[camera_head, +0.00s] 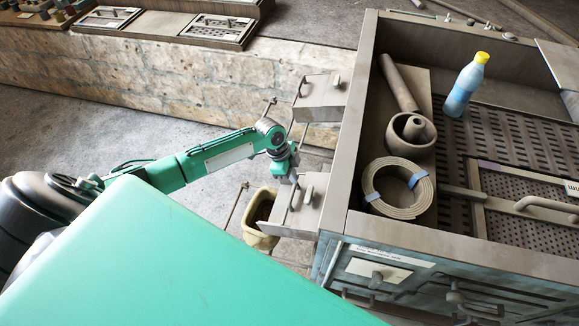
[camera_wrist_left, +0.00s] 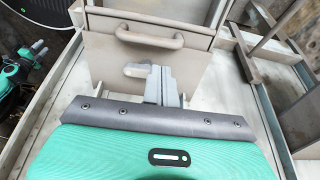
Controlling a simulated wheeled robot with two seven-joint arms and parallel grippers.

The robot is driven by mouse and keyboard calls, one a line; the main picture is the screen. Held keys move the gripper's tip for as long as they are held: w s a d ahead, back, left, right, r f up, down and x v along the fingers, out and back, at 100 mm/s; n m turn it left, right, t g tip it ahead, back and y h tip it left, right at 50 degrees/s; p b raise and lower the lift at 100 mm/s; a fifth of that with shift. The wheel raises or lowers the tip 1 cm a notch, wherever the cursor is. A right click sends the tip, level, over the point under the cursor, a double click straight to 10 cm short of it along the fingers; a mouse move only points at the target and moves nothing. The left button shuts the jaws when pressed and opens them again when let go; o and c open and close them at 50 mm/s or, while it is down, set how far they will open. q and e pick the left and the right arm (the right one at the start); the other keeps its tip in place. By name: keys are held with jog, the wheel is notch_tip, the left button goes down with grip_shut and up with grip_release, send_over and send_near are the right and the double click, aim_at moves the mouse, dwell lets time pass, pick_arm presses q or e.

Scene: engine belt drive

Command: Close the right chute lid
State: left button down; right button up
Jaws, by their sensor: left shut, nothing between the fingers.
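Two grey metal chute boxes stick out from the side of the large machine. The far chute (camera_head: 322,93) carries a small handle. The near chute (camera_head: 310,218) has a lid with a bar handle (camera_head: 308,196); I cannot tell which one counts as the right chute. My left gripper (camera_head: 294,181) is at the near chute, beside its handle. In the left wrist view its shut, empty fingers (camera_wrist_left: 152,73) are in front of a grey panel (camera_wrist_left: 111,60) with a bar handle (camera_wrist_left: 150,39) above them. I cannot tell whether they touch the panel. My right gripper is not in view.
A yellowish bucket (camera_head: 262,218) stands on the floor below the near chute. The machine's top tray holds a bottle (camera_head: 463,88), a belt roll (camera_head: 398,190) and a round grey part (camera_head: 408,134).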

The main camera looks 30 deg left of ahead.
aim_at(297, 194)
pick_arm(q)
jog(key=x, duration=0.4)
jog(key=shift+p, duration=0.4)
jog(key=shift+d+f, duration=0.1)
jog(key=shift+f, duration=0.1)
jog(key=shift+a+f, duration=0.15)
jog(key=shift+a, duration=0.15)
jog(key=s+a+f+b, duration=0.2)
jog(key=a+b, duration=0.1)
jog(key=a, duration=0.5)
jog(key=shift+a+f, duration=0.15)
jog(key=shift+a, duration=0.1)
jog(key=shift+s, duration=0.1)
jog(key=shift+a, duration=0.1)
